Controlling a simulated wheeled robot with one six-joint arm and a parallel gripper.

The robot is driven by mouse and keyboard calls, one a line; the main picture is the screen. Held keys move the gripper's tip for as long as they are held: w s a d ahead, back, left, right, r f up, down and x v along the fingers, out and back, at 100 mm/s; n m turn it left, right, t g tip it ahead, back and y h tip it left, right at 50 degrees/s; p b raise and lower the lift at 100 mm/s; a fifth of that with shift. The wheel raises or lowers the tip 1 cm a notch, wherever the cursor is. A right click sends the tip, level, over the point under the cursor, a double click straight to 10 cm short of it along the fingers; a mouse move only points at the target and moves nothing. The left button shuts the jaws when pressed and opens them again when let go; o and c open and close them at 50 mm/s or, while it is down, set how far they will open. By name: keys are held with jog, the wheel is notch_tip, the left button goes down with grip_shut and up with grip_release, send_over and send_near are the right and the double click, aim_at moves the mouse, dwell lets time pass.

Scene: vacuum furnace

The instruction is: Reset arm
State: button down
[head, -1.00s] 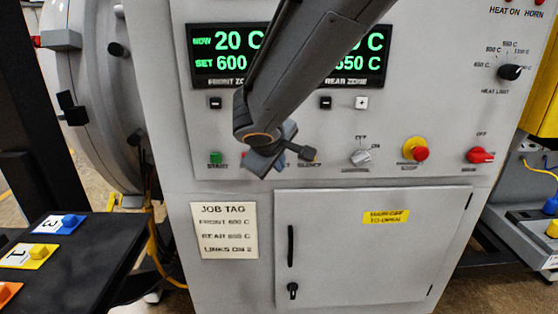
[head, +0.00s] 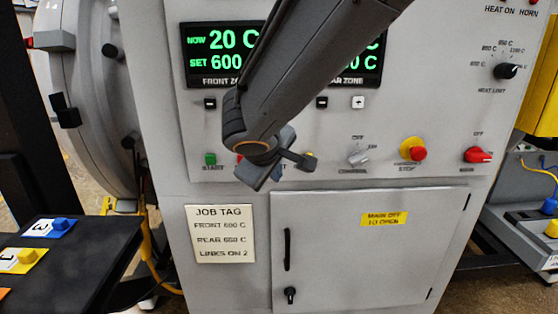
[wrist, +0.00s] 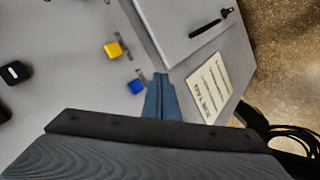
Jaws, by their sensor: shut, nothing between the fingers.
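My arm reaches across the grey control panel (head: 430,130) from the top of the head view. My gripper (wrist: 161,75) shows in the wrist view with its blue-grey fingers together and nothing between them. In the head view the gripper end hangs in front of the panel's lower button row, apart from the job tag (head: 220,233) below it. The arm hides part of the temperature display (head: 215,55) and part of the button row. A yellow button (wrist: 112,49) and a blue button (wrist: 136,87) show near the fingertips in the wrist view.
A closed cabinet door (head: 370,250) with a black handle is below the panel. The red stop button (head: 418,154) and red main switch (head: 478,155) are to the right. A black table (head: 75,270) with numbered coloured tags stands at lower left. The round furnace door (head: 85,110) is behind it.

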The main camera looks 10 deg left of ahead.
jog(key=s+d+f+m+g, duration=0.2)
jog(key=s+d+f+m, duration=0.2)
jog(key=d, duration=0.6)
jog(key=s+d+f+m+g, duration=0.3)
jog(key=s+d+f+m, duration=0.1)
jog(key=d, duration=0.7)
jog(key=s+d+f+m+g, duration=0.2)
jog(key=s+d+f+m, duration=0.2)
jog(key=d+f, duration=0.3)
jog(key=s+d, duration=0.1)
jog(key=d, duration=0.3)
jog(key=shift+s+m+g, duration=0.3)
jog(key=shift+s, duration=0.1)
jog(key=shift+d+f, duration=0.1)
